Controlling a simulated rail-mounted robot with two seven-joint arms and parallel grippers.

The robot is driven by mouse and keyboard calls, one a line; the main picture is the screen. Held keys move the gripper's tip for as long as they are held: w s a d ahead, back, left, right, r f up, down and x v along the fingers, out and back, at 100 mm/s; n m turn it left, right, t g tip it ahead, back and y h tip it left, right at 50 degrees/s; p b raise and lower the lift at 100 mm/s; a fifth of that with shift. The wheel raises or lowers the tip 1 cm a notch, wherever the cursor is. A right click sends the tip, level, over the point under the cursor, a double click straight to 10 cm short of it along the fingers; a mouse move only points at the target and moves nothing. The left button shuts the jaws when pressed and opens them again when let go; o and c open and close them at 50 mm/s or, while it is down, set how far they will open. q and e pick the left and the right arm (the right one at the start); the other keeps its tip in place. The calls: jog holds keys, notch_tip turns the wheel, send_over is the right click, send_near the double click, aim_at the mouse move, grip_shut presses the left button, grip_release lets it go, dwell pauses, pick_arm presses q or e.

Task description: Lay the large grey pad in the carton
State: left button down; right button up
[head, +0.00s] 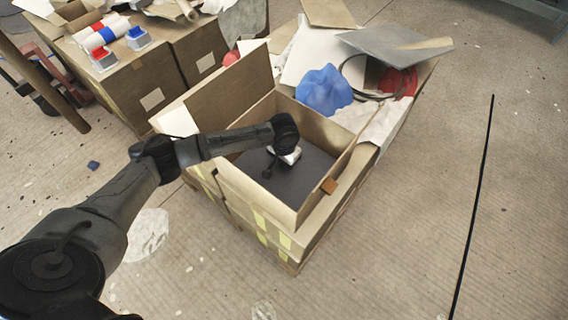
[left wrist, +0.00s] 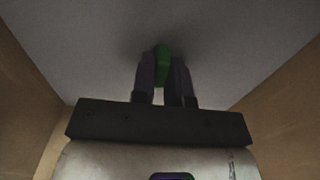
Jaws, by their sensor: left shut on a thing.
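The open carton (head: 257,201) stands on a stack of boxes in the middle of the head view, its flap up at the back left. The large grey pad (head: 309,172) shows dark and flat inside it, between the walls. In the left wrist view the pad (left wrist: 75,50) fills the background, with brown carton walls at both sides. My left gripper (left wrist: 163,68) is inside the carton, shut on a small green piece at the pad's surface. I cannot tell whether the pad touches the carton's floor. My right gripper does not show.
Behind the carton are a blue crumpled bag (head: 323,91), a grey sheet (head: 392,44), a red item (head: 399,82) and a black cable. A second box stack (head: 150,80) at the back left holds rolls and small containers. The floor to the right is mostly clear.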

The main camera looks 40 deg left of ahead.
pick_arm(q)
jog(key=shift+w, duration=0.1)
jog(key=c, duration=1.1)
grip_release()
notch_tip(320, 180, up, 12)
jog(key=p, duration=0.6)
jog(key=shift+r, duration=0.1)
